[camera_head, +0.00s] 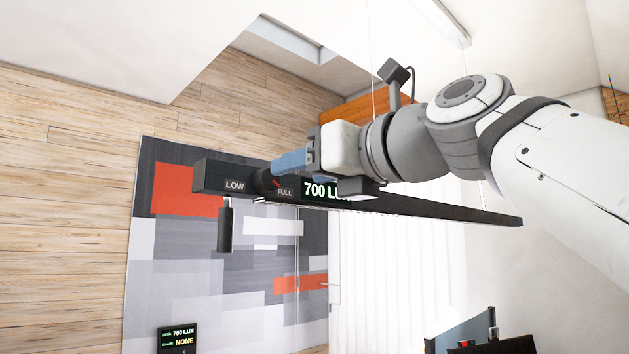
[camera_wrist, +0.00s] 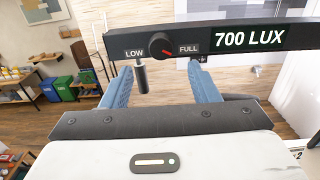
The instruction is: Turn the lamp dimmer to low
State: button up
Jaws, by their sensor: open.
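A black lamp bar (camera_head: 430,207) hangs across the head view; it also spans the wrist view (camera_wrist: 120,38). Near its left end is a round dark dimmer knob (camera_wrist: 161,46) with a red pointer, between the labels LOW and FULL. In the head view, the knob (camera_head: 262,182) has its red mark toward FULL. The lit display (camera_wrist: 250,37) reads 700 LUX. My gripper (camera_head: 280,163) is open and empty, its blue fingers close to the knob. In the wrist view, the fingers of my gripper (camera_wrist: 160,78) are spread to either side, below the knob.
A dark cylinder (camera_head: 225,226) hangs below the bar near LOW. A small sign (camera_head: 177,340) reads 700 LUX and NONE. Green (camera_wrist: 66,88) and blue (camera_wrist: 49,89) bins stand far behind.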

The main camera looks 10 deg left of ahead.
aim_at(271, 180)
jog(key=p+x, duration=0.2)
jog(key=x, duration=0.5)
jog(key=shift+w+a, duration=0.1)
jog(key=shift+w, duration=0.05)
